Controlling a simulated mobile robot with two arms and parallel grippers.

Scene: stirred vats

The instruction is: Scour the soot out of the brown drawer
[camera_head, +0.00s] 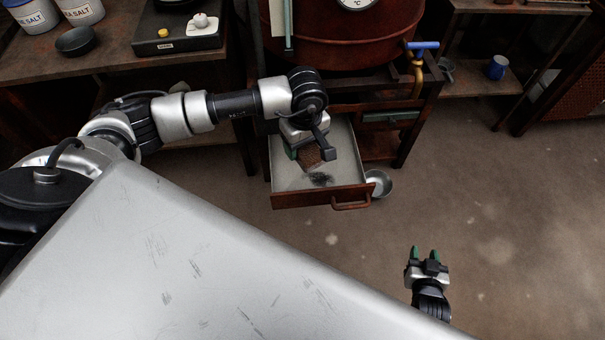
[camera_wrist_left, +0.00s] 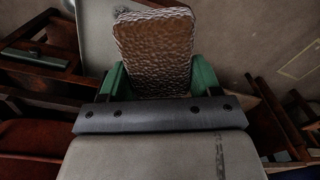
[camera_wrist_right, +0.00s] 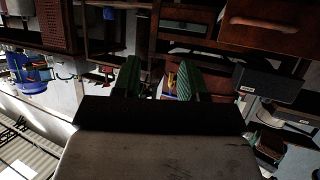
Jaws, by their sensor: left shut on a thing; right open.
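The brown drawer (camera_head: 290,200) is pulled out below the vat, with a pale grey inside and a brown front with a handle. A dark soot patch (camera_head: 320,179) lies on its floor near the front. My left gripper (camera_head: 307,154) is over the drawer, shut on a brown, rough-textured scrubbing pad (camera_head: 309,158). The pad (camera_wrist_left: 155,50) fills the space between the green fingers in the left wrist view. It is just behind the soot; I cannot tell whether it touches the drawer floor. My right gripper (camera_head: 425,255) is open and empty, over the floor at right.
A metal bowl (camera_head: 379,184) is beside the drawer's right front corner. The reddish vat (camera_head: 340,40) with a brass tap (camera_head: 416,80) stands above. A table with a scale (camera_head: 178,30) is at left. A blue mug (camera_head: 497,67) sits on a right shelf. Floor at right is clear.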

